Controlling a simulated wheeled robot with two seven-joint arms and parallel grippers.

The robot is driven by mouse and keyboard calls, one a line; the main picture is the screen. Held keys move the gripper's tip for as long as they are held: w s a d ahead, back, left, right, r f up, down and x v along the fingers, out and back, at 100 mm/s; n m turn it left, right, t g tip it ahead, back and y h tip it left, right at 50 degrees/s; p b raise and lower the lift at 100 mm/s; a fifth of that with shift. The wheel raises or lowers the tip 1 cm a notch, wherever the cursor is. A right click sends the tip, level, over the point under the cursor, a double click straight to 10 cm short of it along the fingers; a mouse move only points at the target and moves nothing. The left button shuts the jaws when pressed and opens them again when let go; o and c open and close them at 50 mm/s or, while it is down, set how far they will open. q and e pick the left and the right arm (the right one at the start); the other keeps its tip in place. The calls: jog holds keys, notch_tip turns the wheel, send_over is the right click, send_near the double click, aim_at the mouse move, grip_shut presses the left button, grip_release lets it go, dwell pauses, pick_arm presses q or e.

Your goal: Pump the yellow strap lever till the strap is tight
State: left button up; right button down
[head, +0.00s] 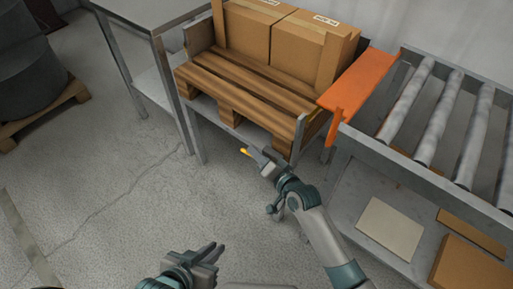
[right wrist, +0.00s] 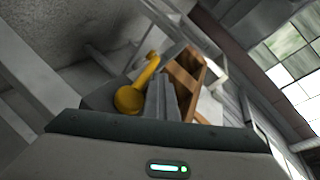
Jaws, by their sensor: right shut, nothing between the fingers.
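The yellow lever (head: 245,152) shows as a small yellow tip below the front edge of the pallet stand in the head view. In the right wrist view the yellow lever (right wrist: 140,88) is larger, a bar with a rounded end, just left of my fingers. My right gripper (head: 258,158) is shut and empty beside the lever; its closed fingers (right wrist: 163,98) also show in the right wrist view. I cannot tell whether they touch the lever. The strap itself cannot be made out. My left gripper (head: 217,248) is low in the head view, away from the lever; its finger gap is unclear.
Cardboard boxes (head: 300,48) stand on a wooden pallet (head: 235,88) on a metal stand. An orange plate (head: 358,82) lies between it and the roller conveyor (head: 430,120) at right. A metal table (head: 150,15) stands at left. The floor (head: 110,200) in front is clear.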

dwell(0.4)
jog(key=shift+s+d+r+p, duration=0.2)
jog(key=shift+d+r+p, duration=0.15)
jog(key=shift+r+p, duration=0.4)
jog(key=shift+s+d+r+p, duration=0.3)
jog(key=shift+r+p, duration=0.15)
jog(key=shift+p, duration=0.45)
jog(key=shift+s+d+r+p, duration=0.15)
jog(key=shift+d+r+p, duration=0.2)
jog(key=shift+r+p, duration=0.4)
jog(key=shift+s+d+r+p, duration=0.2)
jog(key=shift+r+p, duration=0.2)
jog(key=shift+p, duration=0.2)
jog(key=shift+s+d+r+p, duration=0.2)
jog(key=shift+r+p, duration=0.15)
jog(key=shift+p, duration=0.25)
jog(key=shift+w, duration=0.1)
jog(key=r+p, duration=0.1)
jog(key=s+d+r+p, duration=0.1)
jog(key=r+p, duration=0.1)
jog(key=d+r+p, duration=0.1)
jog(key=p, duration=0.1)
jog(key=shift+s+r, duration=0.2)
jog(key=shift+s, duration=0.1)
